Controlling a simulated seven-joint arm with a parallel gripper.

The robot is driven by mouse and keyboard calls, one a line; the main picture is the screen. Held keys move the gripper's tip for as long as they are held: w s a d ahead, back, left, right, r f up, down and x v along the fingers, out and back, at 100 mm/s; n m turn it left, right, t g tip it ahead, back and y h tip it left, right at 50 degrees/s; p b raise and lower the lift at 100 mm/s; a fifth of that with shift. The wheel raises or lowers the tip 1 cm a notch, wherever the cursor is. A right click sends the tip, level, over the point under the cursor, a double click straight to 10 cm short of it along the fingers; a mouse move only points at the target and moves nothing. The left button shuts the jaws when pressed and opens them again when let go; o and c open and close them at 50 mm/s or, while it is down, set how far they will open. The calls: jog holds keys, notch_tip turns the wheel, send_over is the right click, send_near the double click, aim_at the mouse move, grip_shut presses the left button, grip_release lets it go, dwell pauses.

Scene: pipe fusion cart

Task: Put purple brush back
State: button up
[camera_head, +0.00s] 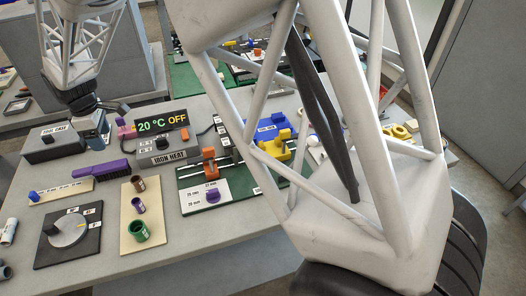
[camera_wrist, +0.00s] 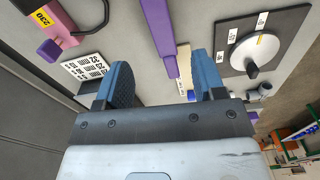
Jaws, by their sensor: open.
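The purple brush (camera_head: 100,170) lies on the grey table at the left, with its dark bristle side partly visible. In the wrist view its purple length (camera_wrist: 157,30) runs from the top edge down toward the gap between my fingers. My gripper (camera_head: 95,137) is behind the brush in the head view, near the dark box. In the wrist view my gripper (camera_wrist: 161,78) has its two blue fingers apart, with nothing held between them. I cannot tell how high the fingers are above the brush.
A dark box (camera_head: 52,145), an iron heat unit (camera_head: 163,157) reading 20 °C OFF and a pink tool (camera_wrist: 62,14) stand near. A dial plate (camera_head: 68,236), a beige strip (camera_head: 62,189) and a beige board of cups (camera_head: 129,216) lie in front. My arm hides the right side.

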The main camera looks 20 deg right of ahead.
jog(key=s+d+r+m, duration=0.3)
jog(key=s+d+r, duration=0.1)
jog(key=d, duration=0.5)
jog(key=s+d+r+m+t, duration=0.15)
jog(key=s+d+r, duration=0.25)
jog(key=d, duration=0.4)
jog(key=s+d+r+m, duration=0.4)
jog(key=d, duration=0.5)
jog(key=s+d+m, duration=0.4)
jog(key=s+d, duration=0.3)
jog(key=s, duration=0.4)
jog(key=s+d+f+m, duration=0.1)
jog(key=s+d+m, duration=0.3)
jog(key=s+d, duration=0.4)
jog(key=s+t, duration=0.1)
jog(key=s, duration=0.2)
jog(key=shift+d+f+m, duration=0.15)
jog(key=shift+d+m, duration=0.15)
jog(key=shift+m, duration=0.05)
